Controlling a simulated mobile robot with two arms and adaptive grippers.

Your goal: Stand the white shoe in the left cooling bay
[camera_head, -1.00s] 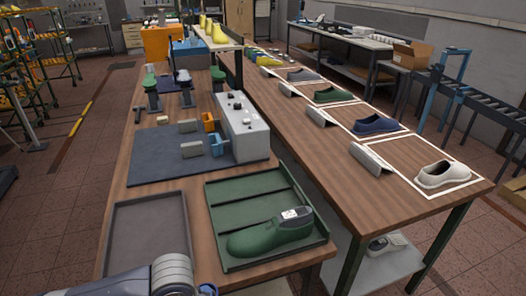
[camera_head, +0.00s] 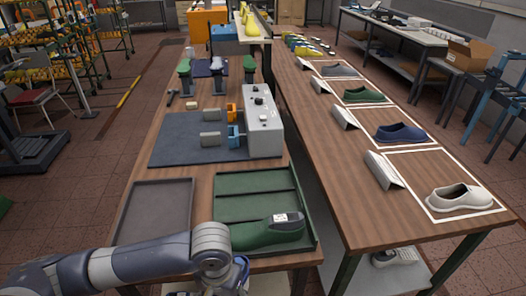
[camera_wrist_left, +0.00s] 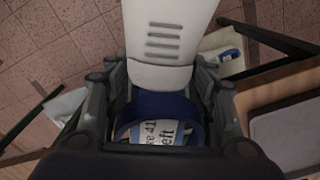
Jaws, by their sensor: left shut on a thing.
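My left gripper (camera_wrist_left: 155,110) is shut on a white shoe (camera_wrist_left: 170,40) with slots in its sole and a blue part with a white label reading "41" and "left" between the jaws. In the head view, my left arm crosses the bottom from the left, and its wrist hides most of the gripper and the shoe. The shoe is held off the front edge of the near table (camera_head: 205,180). A grey tray (camera_head: 155,212) and a green divided tray (camera_head: 255,180) lie on that table; a green shoe (camera_head: 265,233) with a label lies in the green tray's front section. My right gripper is out of view.
Another white shoe (camera_head: 460,197) lies in a white-outlined square on the right table (camera_head: 330,170), beside a tilted grey plate (camera_head: 384,170). Blue, green and grey shoes stand in squares behind it. A grey box (camera_head: 262,125) stands behind the green tray. The grey tray is empty.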

